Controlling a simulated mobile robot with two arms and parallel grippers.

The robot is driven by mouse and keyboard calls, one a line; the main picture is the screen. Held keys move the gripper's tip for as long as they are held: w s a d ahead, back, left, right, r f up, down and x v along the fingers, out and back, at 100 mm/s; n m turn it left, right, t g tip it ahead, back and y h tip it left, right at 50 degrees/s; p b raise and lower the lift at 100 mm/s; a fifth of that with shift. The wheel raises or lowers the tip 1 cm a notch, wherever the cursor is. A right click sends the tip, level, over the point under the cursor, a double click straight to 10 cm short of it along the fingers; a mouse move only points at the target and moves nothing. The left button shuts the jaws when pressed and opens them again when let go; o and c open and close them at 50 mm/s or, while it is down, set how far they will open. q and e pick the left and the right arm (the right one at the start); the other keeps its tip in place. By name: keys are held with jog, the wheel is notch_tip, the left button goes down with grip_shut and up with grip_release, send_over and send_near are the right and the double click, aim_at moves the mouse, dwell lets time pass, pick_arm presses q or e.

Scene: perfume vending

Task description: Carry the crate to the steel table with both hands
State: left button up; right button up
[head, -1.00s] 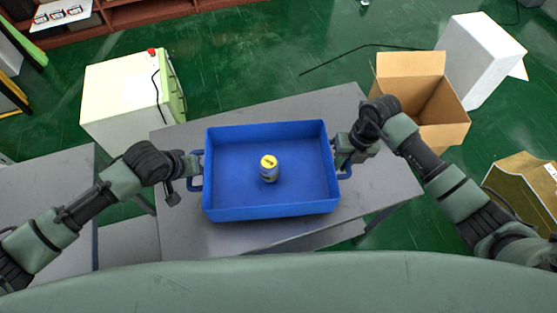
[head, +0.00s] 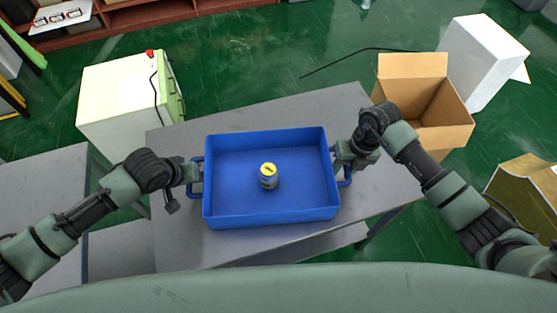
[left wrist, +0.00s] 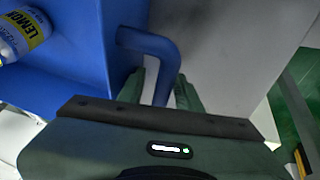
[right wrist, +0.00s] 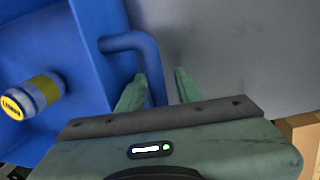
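The blue crate (head: 270,216) is in the middle of the head view, over a grey metal-looking table (head: 385,185). It looks level; I cannot tell whether its bottom touches the top. A small yellow-capped bottle (head: 268,178) stands inside it; the right wrist view shows it too (right wrist: 35,97). My left gripper (head: 192,172) is at the crate's left handle (left wrist: 160,45), with its fingers on either side of the bar. My right gripper (head: 340,155) is likewise around the right handle (right wrist: 135,42).
Another grey surface (head: 45,180) lies at the left. A white cabinet (head: 120,100) stands behind the table's left end. An open cardboard box (head: 425,95) and a white block (head: 485,60) stand at the back right. Green floor shows around them.

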pick_arm(q)
jog(key=v, duration=0.8)
pick_arm(e)
notch_tip(320, 180, up, 12)
jog(key=d, duration=0.2)
pick_arm(q)
jog(key=shift+s+f, duration=0.1)
pick_arm(e)
jog(key=shift+f, duration=0.2)
dwell(0.3)
